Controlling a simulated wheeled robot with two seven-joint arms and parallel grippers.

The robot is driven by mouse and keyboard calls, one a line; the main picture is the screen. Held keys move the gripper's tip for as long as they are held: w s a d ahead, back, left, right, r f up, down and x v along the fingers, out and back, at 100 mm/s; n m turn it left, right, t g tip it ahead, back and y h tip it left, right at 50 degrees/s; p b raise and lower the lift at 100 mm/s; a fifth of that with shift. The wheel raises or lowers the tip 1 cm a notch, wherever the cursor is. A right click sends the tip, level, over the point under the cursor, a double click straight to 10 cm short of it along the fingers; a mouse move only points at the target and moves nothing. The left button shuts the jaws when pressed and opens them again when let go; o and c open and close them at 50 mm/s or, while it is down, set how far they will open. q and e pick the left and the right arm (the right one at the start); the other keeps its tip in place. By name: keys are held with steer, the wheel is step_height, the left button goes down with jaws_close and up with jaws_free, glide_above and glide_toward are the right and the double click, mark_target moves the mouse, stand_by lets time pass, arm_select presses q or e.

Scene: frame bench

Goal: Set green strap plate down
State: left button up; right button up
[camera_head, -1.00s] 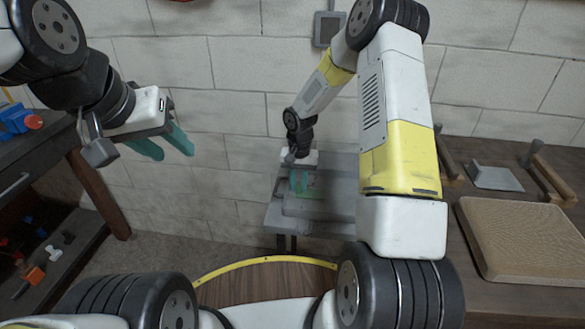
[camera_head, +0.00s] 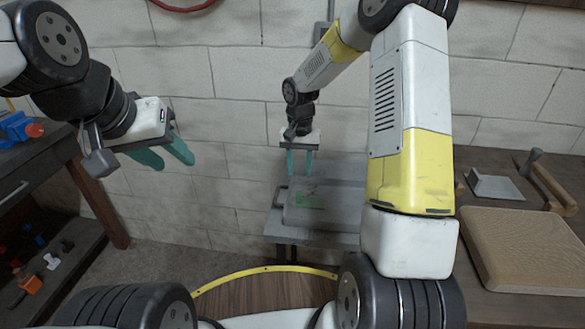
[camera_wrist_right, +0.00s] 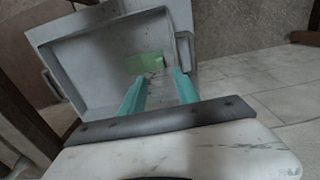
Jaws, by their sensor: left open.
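The green strap plate (camera_head: 309,201) lies in a shallow grey tray (camera_head: 335,195) on a grey stand near the back wall. In the right wrist view the plate (camera_wrist_right: 146,64) is a flat green rectangle against the tray's bottom, near its right wall. My right gripper (camera_head: 300,173) is above the tray, pointing down, with its teal fingers apart and nothing between them. In the right wrist view its fingers (camera_wrist_right: 160,88) reach toward the plate with a gap to it. My left gripper (camera_head: 170,157) is open and empty in the air at the left.
A dark bench (camera_head: 520,292) at the right holds a tan padded block (camera_head: 525,250), a grey plate (camera_head: 497,188) and wooden-handled parts. A dark shelf unit at the left carries blue, red and orange parts (camera_head: 32,284). A round wooden surface (camera_head: 265,293) is in front.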

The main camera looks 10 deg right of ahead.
steer(key=s+d+r+n+t, duration=0.1)
steer(key=s+r, duration=0.5)
steer(key=r, duration=0.3)
steer(key=s+d+r+n+t, duration=0.1)
steer(key=s+r+t, duration=0.1)
steer(key=s+r, duration=0.5)
steer(key=s+r+n+t+y, duration=0.1)
steer(key=s+r+t+y, duration=0.1)
steer(key=s+r, duration=0.6)
steer(key=s+t, duration=0.1)
steer(key=s, duration=0.4)
steer(key=shift+n, duration=0.4)
steer(key=shift+s, duration=0.2)
